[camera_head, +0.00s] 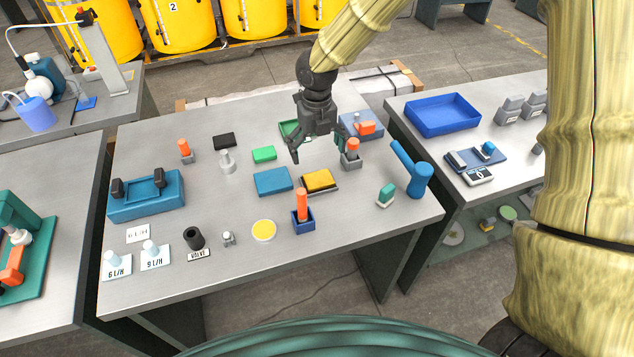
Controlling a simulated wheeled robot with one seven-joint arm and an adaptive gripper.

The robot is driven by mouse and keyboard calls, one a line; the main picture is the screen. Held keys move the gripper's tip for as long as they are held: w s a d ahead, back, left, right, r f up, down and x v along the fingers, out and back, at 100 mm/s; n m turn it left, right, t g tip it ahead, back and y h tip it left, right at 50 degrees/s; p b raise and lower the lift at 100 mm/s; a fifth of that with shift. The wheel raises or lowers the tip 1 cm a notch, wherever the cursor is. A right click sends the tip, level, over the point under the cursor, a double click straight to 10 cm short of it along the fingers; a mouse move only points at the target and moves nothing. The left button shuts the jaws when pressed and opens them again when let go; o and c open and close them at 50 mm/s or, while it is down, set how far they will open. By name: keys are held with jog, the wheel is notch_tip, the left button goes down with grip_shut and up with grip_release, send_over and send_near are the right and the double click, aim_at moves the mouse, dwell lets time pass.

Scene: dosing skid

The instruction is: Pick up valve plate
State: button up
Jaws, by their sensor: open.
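A small white plate lettered VALVE (199,255) lies flat near the front edge of the middle table. A black hollow cylinder (194,238) stands right behind it and may partly cover it. My gripper (320,153) is open, pointing down over the back right part of the same table. Nothing shows between its fingers. It is well apart from the plate, which lies to its lower left in the picture.
White plates H/19 (117,272) and H/16 (155,264), with pale pegs, stand left of the plate. A small grey fitting (229,239) and a yellow disc (263,231) are to its right. A blue holder with an orange handle (302,218) stands farther right.

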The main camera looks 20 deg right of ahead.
send_over(319, 178)
jog(key=shift+s+a+f+p, duration=0.1)
jog(key=shift+f+p, duration=0.15)
jog(key=shift+f, duration=1.3)
jog(key=shift+s+f+p, duration=0.1)
jog(key=shift+f+p, duration=0.1)
jog(key=shift+f, duration=1.3)
jog(key=shift+w+f+p, duration=0.2)
jog(key=shift+f+p, duration=0.25)
jog(key=shift+f, duration=1.8)
jog(key=c, duration=1.3)
jog(key=shift+r, duration=0.15)
